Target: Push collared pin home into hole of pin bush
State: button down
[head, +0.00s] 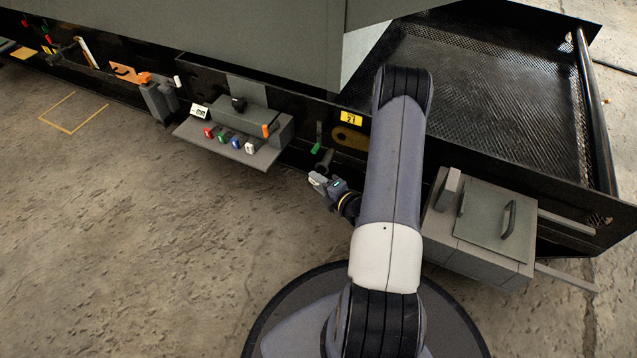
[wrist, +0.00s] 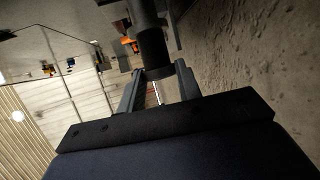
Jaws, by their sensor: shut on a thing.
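My gripper (head: 319,181) is low beside the dark enclosure, left of my arm in the head view. In the wrist view my gripper (wrist: 158,72) has a finger on each side of a dark cylinder, the collared pin (wrist: 153,50), and is shut on its near end. The pin points away from the gripper towards another dark round part (wrist: 146,12) at the top edge, which may be the pin bush. I cannot tell how deep the pin sits. In the head view a dark cylinder (head: 325,159) shows just beyond the fingers; the hole is hidden.
A green piece (head: 317,147) and a tan plate (head: 350,138) under a yellow label (head: 351,118) are close by. A grey shelf (head: 212,143) with coloured blocks stands to the left. A grey box (head: 480,262) stands right of my arm. The concrete floor (head: 150,250) at left is free.

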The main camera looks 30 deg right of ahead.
aim_at(327, 169)
jog(key=shift+w+d+r, duration=0.1)
jog(key=shift+w+d, duration=0.85)
jog(key=shift+d, duration=0.2)
jog(key=shift+w+d, duration=0.9)
jog(key=shift+d, duration=0.25)
jog(key=w+d, duration=0.5)
jog(key=d, duration=0.1)
jog(key=shift+d, duration=0.35)
dwell(2.7)
jog(key=c, duration=0.9)
grip_release()
jog(key=shift+p+v, duration=1.85)
jog(key=shift+v, duration=3.5)
